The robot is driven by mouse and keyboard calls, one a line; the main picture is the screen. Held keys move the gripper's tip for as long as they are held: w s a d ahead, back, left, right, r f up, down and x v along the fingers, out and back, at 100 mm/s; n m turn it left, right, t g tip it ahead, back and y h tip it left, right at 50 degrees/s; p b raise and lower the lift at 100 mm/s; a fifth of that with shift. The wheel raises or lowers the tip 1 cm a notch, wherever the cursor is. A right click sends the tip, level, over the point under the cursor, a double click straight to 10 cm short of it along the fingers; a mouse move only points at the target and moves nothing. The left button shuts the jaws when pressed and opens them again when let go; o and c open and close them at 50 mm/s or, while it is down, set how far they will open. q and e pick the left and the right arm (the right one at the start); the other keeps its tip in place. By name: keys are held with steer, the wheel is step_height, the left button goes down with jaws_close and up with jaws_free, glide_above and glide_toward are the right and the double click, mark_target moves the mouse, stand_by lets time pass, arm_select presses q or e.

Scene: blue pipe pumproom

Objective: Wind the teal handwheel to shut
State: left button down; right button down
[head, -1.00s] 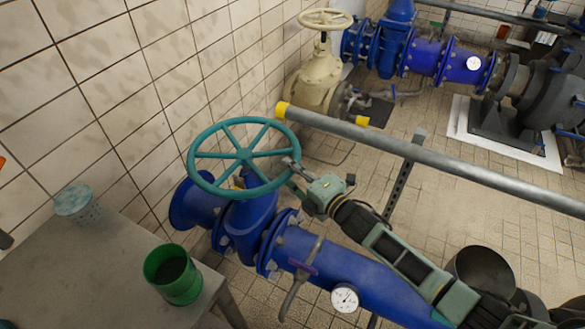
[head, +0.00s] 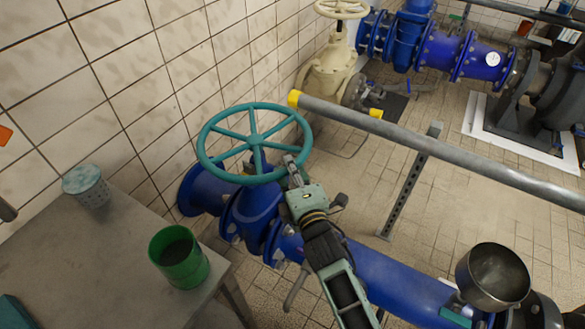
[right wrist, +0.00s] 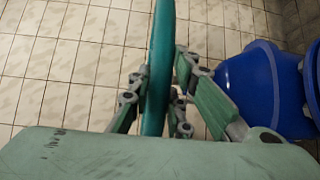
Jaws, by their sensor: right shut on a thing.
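The teal handwheel (head: 207,166) sits level on top of a blue valve (head: 250,215) in the head view, left of centre. My right gripper (head: 291,166) is shut on its rim at the near right side. In the right wrist view the teal rim (right wrist: 159,60) runs between the two fingers of my right gripper (right wrist: 160,90), one finger on each side. Part of the blue valve (right wrist: 265,90) shows at the right there. My left gripper is not in view.
A grey table (head: 95,265) at the left holds a green cup (head: 180,262) and a pale perforated cup (head: 86,186). A tiled wall stands behind the wheel. A grey rail (head: 430,155) with a yellow end crosses right of it. A metal bowl (head: 493,278) is at lower right.

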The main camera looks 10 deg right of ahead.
steer(key=shift+a+r, duration=0.15)
steer(key=shift+r, duration=0.05)
steer(key=c, duration=1.7)
jaws_free()
steer(key=shift+o, duration=0.4)
steer(key=shift+f, duration=0.1)
steer(key=v, duration=1.2)
